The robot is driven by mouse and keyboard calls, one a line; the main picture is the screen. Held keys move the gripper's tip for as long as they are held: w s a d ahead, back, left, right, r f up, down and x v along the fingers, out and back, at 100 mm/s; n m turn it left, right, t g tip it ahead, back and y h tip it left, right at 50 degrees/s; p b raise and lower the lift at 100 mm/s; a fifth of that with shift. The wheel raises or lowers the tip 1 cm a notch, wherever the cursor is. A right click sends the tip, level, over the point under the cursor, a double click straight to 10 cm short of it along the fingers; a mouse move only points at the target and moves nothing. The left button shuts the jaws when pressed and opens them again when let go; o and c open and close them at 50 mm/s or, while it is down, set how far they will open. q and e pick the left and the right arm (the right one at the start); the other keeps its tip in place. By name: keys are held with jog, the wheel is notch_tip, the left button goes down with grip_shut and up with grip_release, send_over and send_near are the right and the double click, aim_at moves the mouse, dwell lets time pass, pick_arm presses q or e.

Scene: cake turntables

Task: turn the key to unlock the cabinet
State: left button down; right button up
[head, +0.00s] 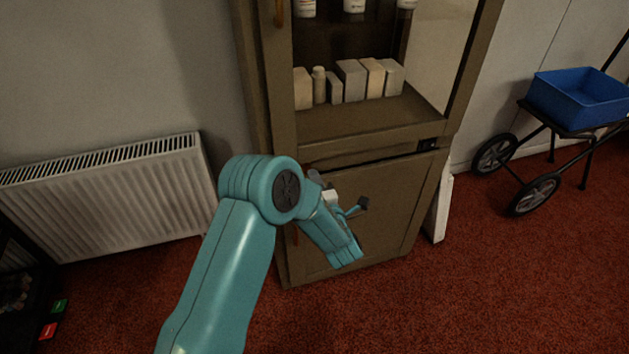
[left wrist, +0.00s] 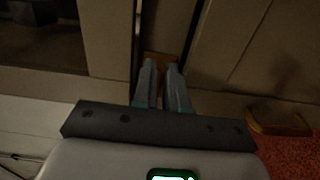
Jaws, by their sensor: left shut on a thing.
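The brown cabinet (head: 355,215) stands ahead, with a glazed upper part and a solid lower door. My left arm reaches to its front. The left gripper (head: 316,178) is near the left side, around the gap between upper and lower parts, partly hidden by my arm. In the left wrist view my left gripper's fingers (left wrist: 159,72) are shut at a small brownish-orange thing (left wrist: 157,61), seemingly the key at its lock; its shape is mostly hidden by the fingertips. I cannot tell its turn angle. My right gripper is not in view.
Several pale boxes (head: 350,80) stand behind the cabinet's glass. A white radiator (head: 105,195) is at the left. A cart with a blue bin (head: 578,97) stands at the right. Red carpet (head: 480,290) is clear in front. A brown handle (left wrist: 278,124) shows in the wrist view.

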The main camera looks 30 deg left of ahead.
pick_arm(q)
jog(key=shift+a+r, duration=0.15)
jog(key=shift+r, duration=0.05)
jog(key=c, duration=1.2)
grip_release()
jog(key=shift+o, duration=0.2)
jog(key=shift+w+f, duration=0.1)
jog(key=shift+f, duration=0.05)
jog(key=p+v, duration=0.1)
jog(key=v, duration=1.5)
jog(key=shift+s+p, duration=0.2)
jog(key=shift+p, duration=0.15)
